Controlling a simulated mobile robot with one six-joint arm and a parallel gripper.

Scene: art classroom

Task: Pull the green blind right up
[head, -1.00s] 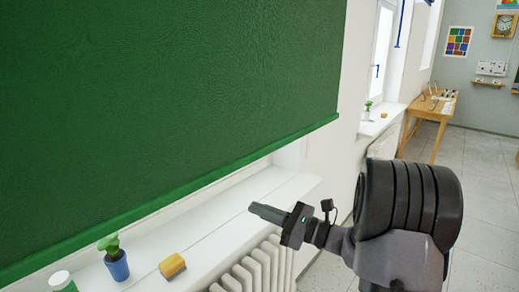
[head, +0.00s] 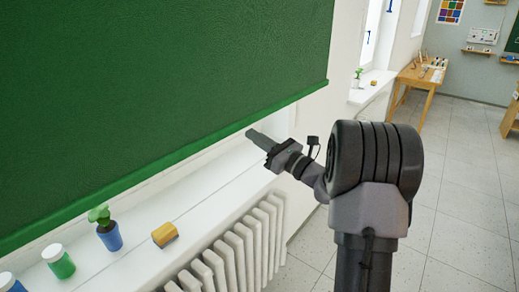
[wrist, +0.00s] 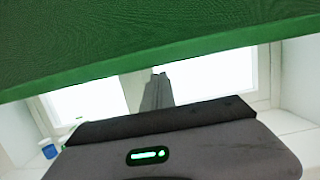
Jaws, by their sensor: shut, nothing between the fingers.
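The green blind (head: 150,80) hangs over most of the window in the head view. Its lighter green bottom bar (head: 165,160) hangs a little above the white sill (head: 205,195). My gripper (head: 252,133) is shut and empty, its tip close to the bar near the blind's right end. I cannot tell in the head view whether it touches. In the wrist view the bar (wrist: 160,68) crosses above my shut fingers (wrist: 157,92), with bright window panes behind them. No pull cord shows on this blind.
On the sill stand a potted plant (head: 107,229), a yellow-brown block (head: 164,234) and a jar with green contents (head: 58,261). A white radiator (head: 235,250) is below the sill.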

